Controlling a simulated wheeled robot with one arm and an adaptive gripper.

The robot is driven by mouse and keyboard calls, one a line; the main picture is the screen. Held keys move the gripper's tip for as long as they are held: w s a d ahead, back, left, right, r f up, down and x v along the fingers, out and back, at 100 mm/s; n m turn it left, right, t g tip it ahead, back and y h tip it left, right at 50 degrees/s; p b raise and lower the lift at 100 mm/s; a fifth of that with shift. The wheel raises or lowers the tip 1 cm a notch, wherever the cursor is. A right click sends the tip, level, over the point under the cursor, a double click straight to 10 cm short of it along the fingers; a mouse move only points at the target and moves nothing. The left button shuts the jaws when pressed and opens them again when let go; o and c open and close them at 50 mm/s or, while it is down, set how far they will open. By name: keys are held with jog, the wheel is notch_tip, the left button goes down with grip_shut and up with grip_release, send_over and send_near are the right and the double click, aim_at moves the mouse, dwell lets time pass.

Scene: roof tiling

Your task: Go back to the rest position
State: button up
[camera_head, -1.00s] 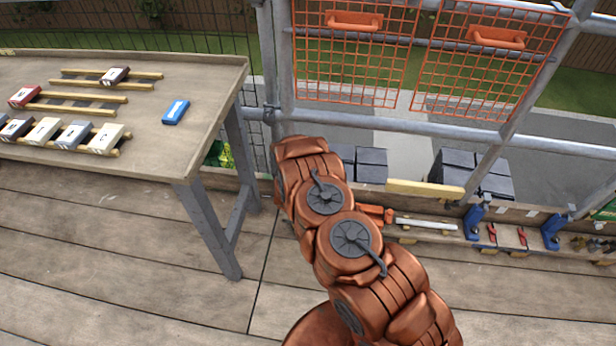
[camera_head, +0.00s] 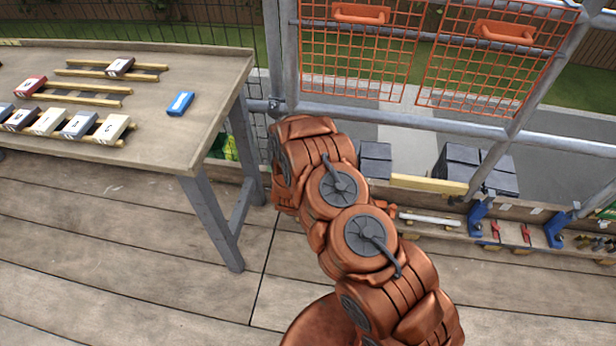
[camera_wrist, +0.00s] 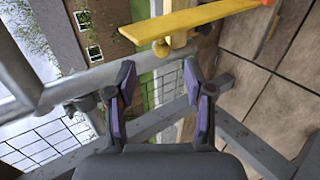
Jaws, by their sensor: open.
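My gripper (camera_wrist: 160,108) shows in the wrist view with its two dark, purple-padded fingers spread apart. It is open and nothing is between the fingers. Behind it are a metal rail, a fence and the plank floor. In the head view my copper-coloured arm stands folded in the middle, right of the table, and my gripper is hidden there. A wooden table (camera_head: 200,150) stands at the left. Tiles lie on wooden battens on it, among them a red tile (camera_head: 30,86) and a cream tile (camera_head: 110,129). A blue block (camera_head: 180,103) lies apart near the table's right end.
A metal scaffold rail (camera_head: 420,120) and orange mesh panels (camera_head: 360,50) stand behind the arm. Dark stacked blocks (camera_head: 475,168) sit beyond. A low shelf with blue clamps (camera_head: 553,229) and tools runs along the right. The plank floor (camera_head: 130,250) in front is clear.

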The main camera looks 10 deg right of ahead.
dwell(0.4)
jog(key=s+a+r+m+g+y+p, duration=0.25)
jog(key=a+r, duration=0.25)
jog(key=r, duration=0.6)
jog(key=s+a+r+m+g+y+p, duration=0.15)
jog(key=a+r+y, duration=0.35)
jog(key=r, duration=0.6)
jog(key=s+a+r+m+g+p, duration=0.1)
jog(key=s+r+m+g+p, duration=0.1)
jog(key=s+r, duration=0.55)
jog(key=s+d+r+m+g+h+p, duration=0.1)
jog(key=s+d+r, duration=0.3)
jog(key=s+r, duration=0.4)
jog(key=s+d+r+m+g+h+p, duration=0.1)
jog(key=s+r, duration=0.6)
jog(key=s, duration=0.9)
jog(key=s+d+r+m+g+h+p, duration=0.1)
jog(key=s+d+r+m+g+p, duration=0.2)
jog(key=s+d+r, duration=0.5)
jog(key=s+d+m+g, duration=0.1)
jog(key=s+m, duration=0.1)
jog(key=s, duration=0.2)
jog(key=shift+s+r+m, duration=0.35)
jog(key=shift+m, duration=0.05)
jog(key=shift+d, duration=0.1)
